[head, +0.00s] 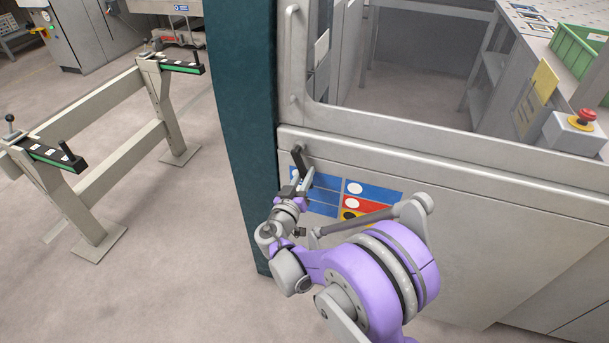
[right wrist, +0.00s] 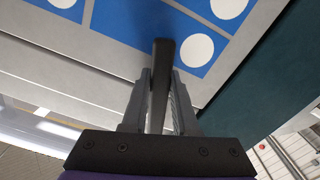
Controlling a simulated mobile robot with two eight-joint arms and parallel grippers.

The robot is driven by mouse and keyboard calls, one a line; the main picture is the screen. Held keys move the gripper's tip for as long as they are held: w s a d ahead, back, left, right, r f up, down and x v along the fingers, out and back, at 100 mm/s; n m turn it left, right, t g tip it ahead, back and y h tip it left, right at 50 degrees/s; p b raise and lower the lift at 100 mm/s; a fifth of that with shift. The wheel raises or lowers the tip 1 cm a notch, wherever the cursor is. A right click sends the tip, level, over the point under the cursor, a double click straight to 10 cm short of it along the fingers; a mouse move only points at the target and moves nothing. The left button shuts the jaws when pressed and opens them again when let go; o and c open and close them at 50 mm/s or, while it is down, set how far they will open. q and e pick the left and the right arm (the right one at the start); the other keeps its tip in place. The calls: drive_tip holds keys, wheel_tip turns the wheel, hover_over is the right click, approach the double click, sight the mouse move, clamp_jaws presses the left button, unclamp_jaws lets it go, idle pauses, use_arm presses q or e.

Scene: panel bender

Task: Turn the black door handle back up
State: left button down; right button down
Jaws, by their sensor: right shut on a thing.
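The black door handle (head: 299,160) is at the left edge of the grey machine front, just below the windowed door (head: 400,130). Its upper part shows above my right gripper (head: 304,184); the gripper hides the rest in the head view. My right gripper is shut on the handle. In the right wrist view the black handle (right wrist: 161,72) stands between the two grey fingers (right wrist: 160,100), its end sticking out past them over a blue label. My left gripper is not in view.
Blue, red and yellow labels (head: 365,190) lie beside my right gripper. A dark green column (head: 243,130) is close on its left. A red emergency button (head: 587,115) and a green bin (head: 580,50) are far right. Grey support frame (head: 100,150) stands left, with clear floor between.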

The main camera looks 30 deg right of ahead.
sight(322, 162)
drive_tip(key=shift+s, duration=0.1)
drive_tip(key=shift+s+d+r+n, duration=0.25)
drive_tip(key=shift+s+d+n, duration=0.1)
drive_tip(key=shift+n, duration=0.4)
drive_tip(key=shift+s+d+r+n, duration=0.25)
drive_tip(key=shift+s+n, duration=0.05)
drive_tip(key=shift+n, duration=0.45)
drive_tip(key=r+n, duration=0.1)
drive_tip(key=s+d+n+p, duration=0.1)
drive_tip(key=n, duration=0.1)
drive_tip(key=shift+s+r+n, duration=0.15)
drive_tip(key=shift+r+n, duration=0.15)
drive_tip(key=shift+r, duration=0.1)
drive_tip(key=n, duration=0.1)
drive_tip(key=r+n, duration=0.1)
drive_tip(key=r+n+p, duration=0.1)
drive_tip(key=shift+s+d+n, duration=0.3)
drive_tip(key=shift+s+d, duration=0.05)
drive_tip(key=shift+d, duration=0.05)
drive_tip(key=shift+s+d+r+n+p, duration=0.1)
drive_tip(key=shift+r+n+p, duration=0.2)
drive_tip(key=shift+r+n, duration=0.5)
drive_tip(key=shift+s+r+n+p, duration=0.1)
drive_tip(key=shift+r+n+p, duration=0.25)
drive_tip(key=shift+n, duration=0.75)
drive_tip(key=shift+w, duration=0.1)
drive_tip(key=c, duration=0.7)
unclamp_jaws()
drive_tip(key=shift+r, duration=0.1)
